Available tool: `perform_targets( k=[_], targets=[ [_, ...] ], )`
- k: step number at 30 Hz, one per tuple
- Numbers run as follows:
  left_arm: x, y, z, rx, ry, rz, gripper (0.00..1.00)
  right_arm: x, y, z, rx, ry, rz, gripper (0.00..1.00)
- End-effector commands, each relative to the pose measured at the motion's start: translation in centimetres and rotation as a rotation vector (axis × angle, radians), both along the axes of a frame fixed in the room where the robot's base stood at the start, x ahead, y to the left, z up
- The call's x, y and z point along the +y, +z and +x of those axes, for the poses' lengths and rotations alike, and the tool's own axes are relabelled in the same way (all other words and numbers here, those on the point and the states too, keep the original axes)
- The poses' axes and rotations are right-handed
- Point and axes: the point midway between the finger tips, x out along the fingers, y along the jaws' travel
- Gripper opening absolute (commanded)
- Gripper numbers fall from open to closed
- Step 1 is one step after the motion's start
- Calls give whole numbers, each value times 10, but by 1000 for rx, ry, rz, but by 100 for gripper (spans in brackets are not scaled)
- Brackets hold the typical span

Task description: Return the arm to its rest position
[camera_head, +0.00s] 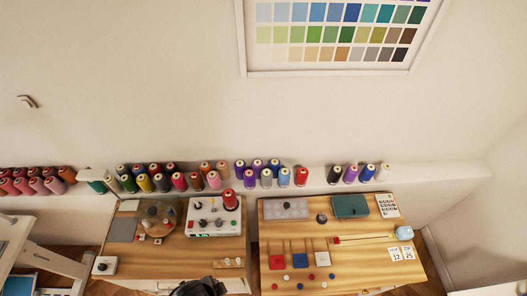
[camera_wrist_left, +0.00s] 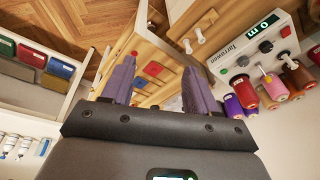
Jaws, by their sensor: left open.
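My left gripper (camera_wrist_left: 160,82) shows in the left wrist view with its two purple-grey fingers spread apart and nothing between them. It is open and appears above the edge of a wooden table. In the head view only a dark rounded shape shows at the bottom edge, in front of the left table; I cannot tell which part of my arm it is. My right gripper is in neither view.
The left wooden table (camera_head: 115,230) carries a white control box (camera_head: 215,228) with a red spool. The right table (camera_head: 360,268) holds a green box (camera_head: 350,206), red, blue and white squares and small discs. Thread spools line the wall shelf. A gap separates the tables.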

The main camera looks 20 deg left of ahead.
Motion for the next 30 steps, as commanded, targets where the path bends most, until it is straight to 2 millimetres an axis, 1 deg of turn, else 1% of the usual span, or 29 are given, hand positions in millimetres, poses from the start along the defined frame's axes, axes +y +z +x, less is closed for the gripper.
perform_targets(
  k=[1, 3, 6, 9, 12, 14, 30],
  targets=[
    [7, 28, 6, -35, 95, -11, 59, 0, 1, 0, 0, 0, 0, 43],
    [18, 59, 17, -77, 215, -27, 59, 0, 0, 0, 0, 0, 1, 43],
    [30, 93, 24, -114, 350, -55, 59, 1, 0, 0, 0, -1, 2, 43],
    [37, 112, 23, -116, 459, -80, 59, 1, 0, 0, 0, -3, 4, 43],
    [42, 110, 18, -83, 526, -85, 59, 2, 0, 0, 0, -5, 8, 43],
    [42, 109, 17, -72, 536, -83, 59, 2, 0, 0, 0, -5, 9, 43],
    [41, 109, 17, -74, 537, -84, 59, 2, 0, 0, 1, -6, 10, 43]
  ],
)
